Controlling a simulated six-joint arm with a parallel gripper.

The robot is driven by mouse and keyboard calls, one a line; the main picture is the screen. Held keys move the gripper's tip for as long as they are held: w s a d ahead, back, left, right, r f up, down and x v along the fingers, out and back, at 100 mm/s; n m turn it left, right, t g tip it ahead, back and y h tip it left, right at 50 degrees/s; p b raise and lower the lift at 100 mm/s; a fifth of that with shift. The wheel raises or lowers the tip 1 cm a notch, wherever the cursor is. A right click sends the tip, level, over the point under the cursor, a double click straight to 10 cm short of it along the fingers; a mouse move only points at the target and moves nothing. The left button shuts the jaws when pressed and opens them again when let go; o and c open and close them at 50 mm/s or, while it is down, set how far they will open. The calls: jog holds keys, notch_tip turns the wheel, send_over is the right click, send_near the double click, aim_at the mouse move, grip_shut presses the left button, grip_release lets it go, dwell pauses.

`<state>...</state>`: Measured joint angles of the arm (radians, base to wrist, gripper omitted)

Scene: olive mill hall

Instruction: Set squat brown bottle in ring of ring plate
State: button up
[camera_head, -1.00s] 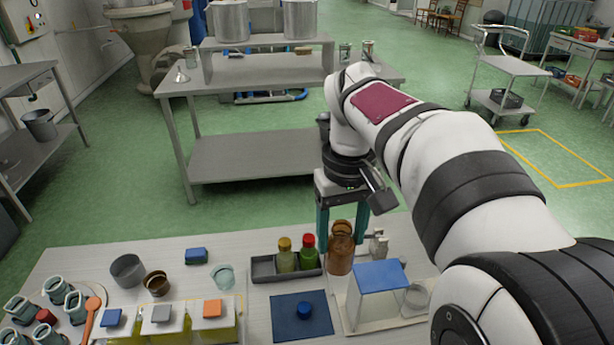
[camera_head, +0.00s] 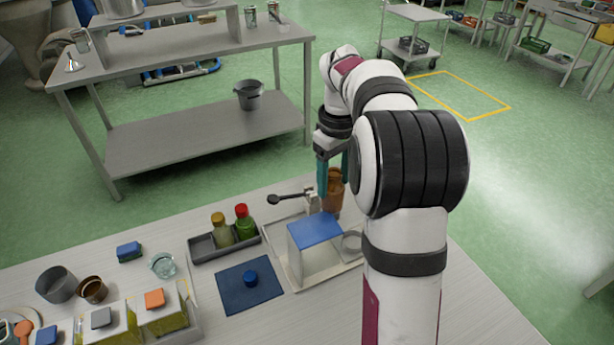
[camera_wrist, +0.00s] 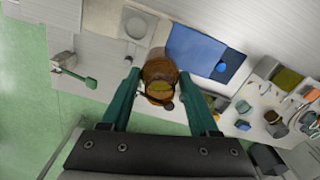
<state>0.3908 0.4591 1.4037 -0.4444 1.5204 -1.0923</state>
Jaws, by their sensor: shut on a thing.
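The squat brown bottle (camera_head: 333,192) is upright between the teal fingers of my gripper (camera_head: 332,172), which is shut on it. In the wrist view the bottle (camera_wrist: 158,72) sits between the fingertips (camera_wrist: 158,82), seen from above. The pale ring (camera_head: 353,241) lies to the right of the blue-topped stand, partly hidden by my arm. In the wrist view the ring plate (camera_wrist: 122,40) shows a round ring beyond the bottle. The bottle is behind the ring in the head view, apart from it. How high the bottle hangs is hard to tell.
A blue-topped stand (camera_head: 315,229) is close to the ring. A fixture with a dark lever (camera_head: 287,198) stands left of the bottle. A grey tray (camera_head: 204,249) holds a yellow-capped and a red-capped bottle. A blue mat (camera_head: 236,292) carries a blue knob. The front right tabletop is clear.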

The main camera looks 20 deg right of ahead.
jog(key=d+f+m, duration=0.1)
jog(key=d+f, duration=0.2)
jog(key=f, duration=0.4)
jog(key=d+f, duration=0.4)
jog(key=f, duration=0.2)
jog(key=shift+s+f+m, duration=0.4)
jog(key=shift+s, duration=0.05)
jog(key=shift+f, duration=0.6)
dwell(0.6)
jog(key=shift+f, duration=0.55)
jog(key=shift+f, duration=0.45)
jog(key=o, duration=1.1)
